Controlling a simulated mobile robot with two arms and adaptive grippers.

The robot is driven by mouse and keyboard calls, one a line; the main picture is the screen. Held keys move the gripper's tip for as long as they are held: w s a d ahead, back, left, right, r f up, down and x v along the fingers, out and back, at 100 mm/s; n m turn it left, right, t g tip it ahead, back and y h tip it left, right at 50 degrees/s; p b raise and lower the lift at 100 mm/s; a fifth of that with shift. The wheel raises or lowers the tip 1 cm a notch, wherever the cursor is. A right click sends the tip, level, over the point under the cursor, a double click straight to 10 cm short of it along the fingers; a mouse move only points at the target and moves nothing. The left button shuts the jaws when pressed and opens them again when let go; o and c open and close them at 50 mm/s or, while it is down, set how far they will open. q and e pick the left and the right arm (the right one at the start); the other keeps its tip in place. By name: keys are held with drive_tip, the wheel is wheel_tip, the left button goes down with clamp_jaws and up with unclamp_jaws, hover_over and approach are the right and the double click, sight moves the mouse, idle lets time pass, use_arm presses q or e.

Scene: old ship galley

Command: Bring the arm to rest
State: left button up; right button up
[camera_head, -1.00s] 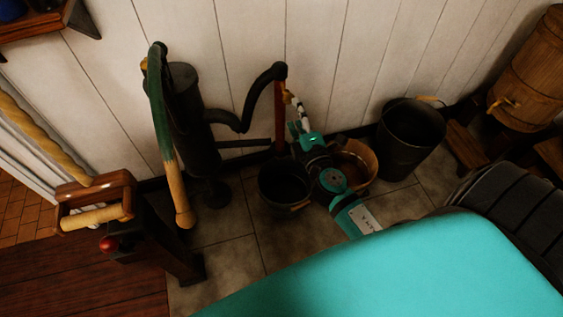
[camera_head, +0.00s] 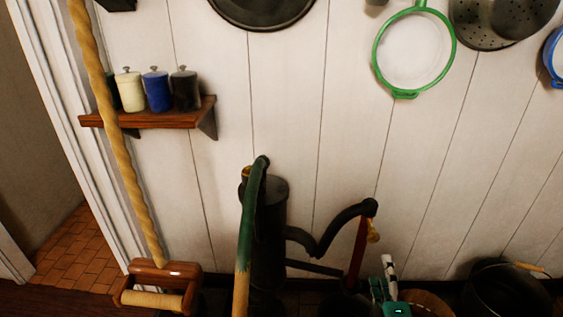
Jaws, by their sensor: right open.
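My right gripper (camera_head: 389,270) shows small at the bottom edge, right of centre, with teal and dark parts and a pale, dark-banded tip pointing up. It stands in front of the wall, just right of the red upright of the pump's spout. I see nothing held in it, and it is open. The rest of the right arm is below the picture. My left gripper is not in view.
A dark hand pump (camera_head: 268,235) with a green-and-wood handle (camera_head: 247,230) stands left of the gripper. A dark bucket (camera_head: 508,290) is at the lower right. A shelf (camera_head: 165,117) with canisters and a green-rimmed sieve (camera_head: 413,52) are on the wall.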

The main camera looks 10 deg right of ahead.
wheel_tip(320, 180, up, 5)
drive_tip(key=p, duration=0.5)
drive_tip(key=s+a+f+m+g+y+p, duration=0.1)
drive_tip(key=s+a+f+m+g, duration=0.25)
drive_tip(key=f, duration=1.15)
drive_tip(key=s+a+f+m+g+y+p, duration=0.1)
drive_tip(key=s+f+m+g+y+p, duration=0.3)
drive_tip(key=f, duration=1.2)
drive_tip(key=s+a+f+m+g, duration=0.1)
drive_tip(key=s+f+g, duration=0.2)
drive_tip(key=s, duration=0.7)
drive_tip(key=s+a+f+m+g, duration=0.1)
drive_tip(key=s+f+m+g, duration=0.1)
drive_tip(key=s+f, duration=0.5)
drive_tip(key=s+a+f+m+g+h, duration=0.1)
drive_tip(key=s+f+g, duration=0.3)
drive_tip(key=s, duration=0.9)
drive_tip(key=shift+s+f+m, duration=0.3)
drive_tip(key=shift+f+m, duration=0.45)
